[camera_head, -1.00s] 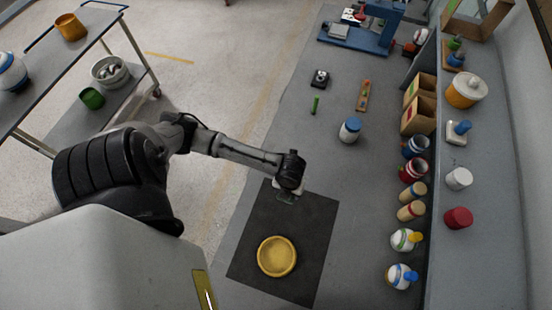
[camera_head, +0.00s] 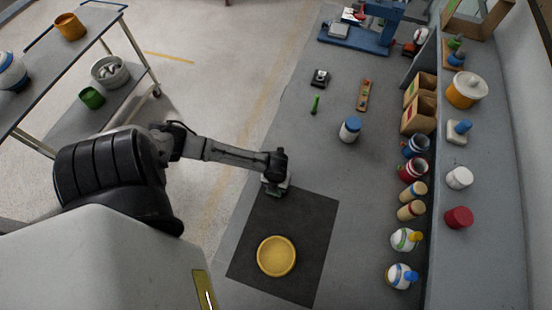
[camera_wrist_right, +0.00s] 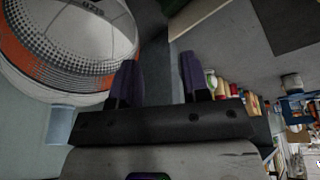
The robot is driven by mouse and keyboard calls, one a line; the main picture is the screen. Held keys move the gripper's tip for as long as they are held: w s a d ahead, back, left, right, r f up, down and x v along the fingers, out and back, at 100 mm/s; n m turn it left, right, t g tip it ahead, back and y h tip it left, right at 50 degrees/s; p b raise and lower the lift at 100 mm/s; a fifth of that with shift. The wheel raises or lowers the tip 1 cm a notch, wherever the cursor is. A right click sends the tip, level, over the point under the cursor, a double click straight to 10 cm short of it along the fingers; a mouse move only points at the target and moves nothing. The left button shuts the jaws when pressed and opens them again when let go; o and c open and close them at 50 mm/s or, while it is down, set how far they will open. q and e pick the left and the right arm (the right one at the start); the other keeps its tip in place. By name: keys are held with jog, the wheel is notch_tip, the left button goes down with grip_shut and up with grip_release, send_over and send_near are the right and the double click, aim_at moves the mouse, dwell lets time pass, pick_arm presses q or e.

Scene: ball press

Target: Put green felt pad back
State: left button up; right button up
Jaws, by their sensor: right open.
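I cannot pick out a green felt pad for certain. A small narrow green piece (camera_head: 315,104) lies on the grey bench, and its kind is too small to tell. My left gripper (camera_head: 276,188) points down at the upper left edge of the dark mat (camera_head: 310,225), and its jaws are too small to read. My right gripper (camera_wrist_right: 158,80) shows only in the right wrist view, with its two dark fingers apart and nothing visible between them.
A yellow round dish (camera_head: 276,256) sits on the mat. A white-and-blue jar (camera_head: 350,130), a wooden strip (camera_head: 364,95) and a blue press (camera_head: 362,38) stand farther up the bench. Jars line the right side. A cart (camera_head: 60,75) at left holds a green cup (camera_head: 92,98).

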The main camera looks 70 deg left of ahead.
pick_arm(q)
jog(key=shift+f, duration=0.15)
jog(key=o, duration=0.8)
jog(key=shift+o, duration=0.2)
